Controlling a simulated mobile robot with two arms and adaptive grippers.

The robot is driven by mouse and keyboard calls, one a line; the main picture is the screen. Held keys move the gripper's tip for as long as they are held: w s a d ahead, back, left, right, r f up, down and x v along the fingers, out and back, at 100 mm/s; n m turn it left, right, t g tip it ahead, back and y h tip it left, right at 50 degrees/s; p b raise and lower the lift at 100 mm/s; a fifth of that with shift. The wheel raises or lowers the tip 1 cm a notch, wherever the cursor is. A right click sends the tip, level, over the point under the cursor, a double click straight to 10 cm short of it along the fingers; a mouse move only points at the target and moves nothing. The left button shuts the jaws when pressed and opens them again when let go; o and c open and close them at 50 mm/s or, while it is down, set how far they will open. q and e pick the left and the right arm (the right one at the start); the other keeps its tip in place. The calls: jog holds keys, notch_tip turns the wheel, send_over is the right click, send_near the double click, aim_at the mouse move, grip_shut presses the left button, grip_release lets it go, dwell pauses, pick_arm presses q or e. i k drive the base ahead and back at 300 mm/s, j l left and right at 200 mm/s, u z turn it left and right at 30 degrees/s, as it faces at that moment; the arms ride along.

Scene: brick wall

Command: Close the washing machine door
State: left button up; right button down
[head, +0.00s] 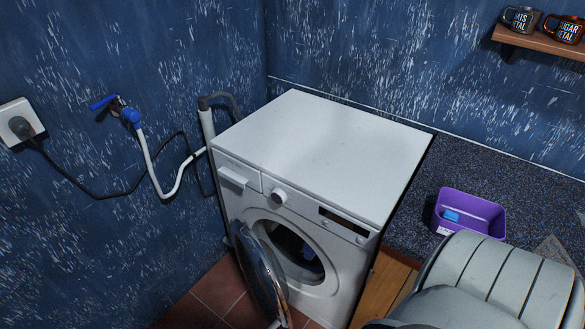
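The white washing machine (313,150) stands in the corner against the blue walls. Its round door (261,276) is hinged at the left of the opening and stands wide open, swung out towards me. The drum opening (297,250) is exposed and dark, with something bluish inside that I cannot make out. A pale grey ribbed arm part of mine fills the lower right of the head view. Neither gripper shows, so neither is seen touching the door.
A dark speckled countertop (447,165) over a wooden cabinet (380,290) adjoins the machine on the right, with a purple bin (468,214) on it. A shelf (545,43) with mugs hangs above. A hose (165,180) and cable run left. Tiled floor (212,293) shows left of the door.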

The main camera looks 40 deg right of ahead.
aim_at(269, 297)
jog(key=z, duration=0.35)
jog(key=i+j+z, duration=0.1)
jog(key=z, duration=0.25)
jog(key=j+z, duration=0.15)
jog(key=z, duration=0.25)
